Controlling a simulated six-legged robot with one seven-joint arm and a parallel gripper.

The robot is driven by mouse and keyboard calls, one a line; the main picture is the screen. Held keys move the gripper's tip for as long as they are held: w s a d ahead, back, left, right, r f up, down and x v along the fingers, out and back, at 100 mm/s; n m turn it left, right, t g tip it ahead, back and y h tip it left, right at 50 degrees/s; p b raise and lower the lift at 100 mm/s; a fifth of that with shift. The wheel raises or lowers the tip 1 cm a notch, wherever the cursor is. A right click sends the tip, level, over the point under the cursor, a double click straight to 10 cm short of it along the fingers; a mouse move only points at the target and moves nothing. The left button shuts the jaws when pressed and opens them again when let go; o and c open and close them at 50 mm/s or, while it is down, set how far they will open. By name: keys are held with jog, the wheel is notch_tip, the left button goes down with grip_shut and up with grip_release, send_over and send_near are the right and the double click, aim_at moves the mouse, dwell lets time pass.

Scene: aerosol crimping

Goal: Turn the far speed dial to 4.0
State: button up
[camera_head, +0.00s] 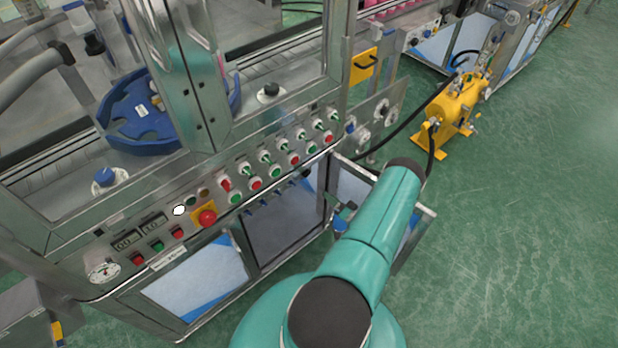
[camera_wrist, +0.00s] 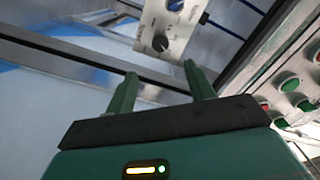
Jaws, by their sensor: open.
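A pale metal panel (camera_head: 371,121) with two round dials is mounted beside the machine's right end in the head view. One dial (camera_head: 384,108) is at the upper right and the other (camera_head: 363,134) at the lower left. In the wrist view a light panel (camera_wrist: 186,28) carries a black dial (camera_wrist: 160,43) and a dark knob (camera_wrist: 175,5) at the top edge. I cannot tell which one is the far speed dial, nor read its setting. My gripper (camera_wrist: 160,69) is open and empty, its fingertips apart, with the black dial appearing just beyond the gap. The head view hides my gripper.
Red and green buttons (camera_head: 255,184) line the machine front, with a red emergency stop (camera_head: 206,217) at the left. A yellow pump unit (camera_head: 455,105) with a black hose stands on the floor behind. Metal frame bars (camera_wrist: 85,60) cross the wrist view. Green floor at right is clear.

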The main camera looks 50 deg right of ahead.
aim_at(307, 174)
jog(key=x, duration=1.3)
jog(key=shift+w, duration=0.15)
jog(key=c, duration=1)
jog(key=shift+m, duration=0.4)
jog(key=m, duration=1.1)
jog(key=shift+r, duration=0.1)
jog(key=shift+m, duration=0.3)
